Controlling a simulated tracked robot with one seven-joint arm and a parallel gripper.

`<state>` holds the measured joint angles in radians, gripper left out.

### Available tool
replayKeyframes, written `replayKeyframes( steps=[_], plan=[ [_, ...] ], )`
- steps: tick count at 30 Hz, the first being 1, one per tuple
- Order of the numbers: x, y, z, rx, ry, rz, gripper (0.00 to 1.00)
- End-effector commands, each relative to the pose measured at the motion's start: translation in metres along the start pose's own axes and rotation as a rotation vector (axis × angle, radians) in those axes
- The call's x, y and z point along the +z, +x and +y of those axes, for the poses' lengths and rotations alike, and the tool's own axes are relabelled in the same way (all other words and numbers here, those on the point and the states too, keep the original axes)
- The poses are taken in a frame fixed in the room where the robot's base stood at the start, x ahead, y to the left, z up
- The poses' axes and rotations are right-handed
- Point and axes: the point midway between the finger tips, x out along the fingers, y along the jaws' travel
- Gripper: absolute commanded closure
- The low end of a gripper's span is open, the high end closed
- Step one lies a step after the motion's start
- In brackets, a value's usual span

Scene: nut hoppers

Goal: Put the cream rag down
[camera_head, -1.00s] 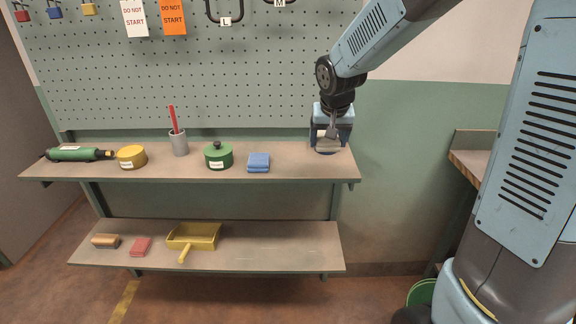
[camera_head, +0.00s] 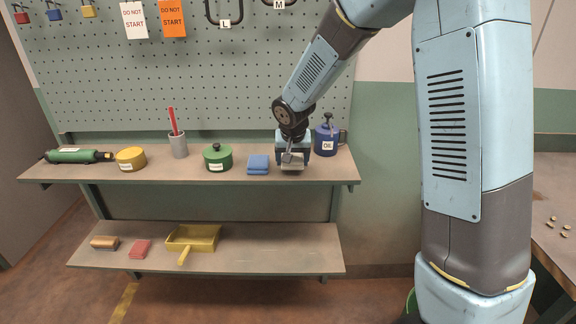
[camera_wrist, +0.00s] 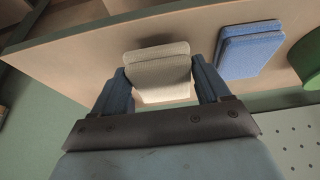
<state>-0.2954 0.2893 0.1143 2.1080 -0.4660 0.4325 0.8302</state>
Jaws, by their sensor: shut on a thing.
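The cream rag (camera_wrist: 158,72) is a folded pad between the two fingers of my gripper (camera_wrist: 160,88) in the wrist view. In the head view the cream rag (camera_head: 292,166) shows under my gripper (camera_head: 292,155), at the upper shelf (camera_head: 105,171) just right of the folded blue rag (camera_head: 258,164). My gripper is shut on the cream rag. It is very near the shelf top; I cannot tell for sure whether its underside touches the board.
A blue oil can (camera_head: 327,141) stands close to the right of my gripper. A green pot (camera_head: 217,158) stands left of the blue rag. The pegboard (camera_head: 200,100) rises behind. The lower shelf (camera_head: 280,247) holds a yellow dustpan (camera_head: 193,238) and is bare at its right.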

Motion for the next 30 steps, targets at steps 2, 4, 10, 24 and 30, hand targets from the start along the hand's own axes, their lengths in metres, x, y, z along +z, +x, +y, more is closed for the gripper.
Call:
replayKeyframes(
  steps=[2, 4, 10, 24, 30],
  plan=[
    [0.005, 0.011, 0.001, 0.003, -0.001, -0.004, 0.73],
    [0.009, 0.019, 0.001, 0.002, -0.002, -0.003, 0.73],
    [0.01, 0.022, 0.001, 0.001, 0.0, -0.001, 0.73],
    [0.01, 0.022, 0.001, 0.001, -0.001, -0.001, 0.0],
    [0.009, 0.021, 0.001, 0.001, -0.001, -0.001, 0.0]
  ],
)
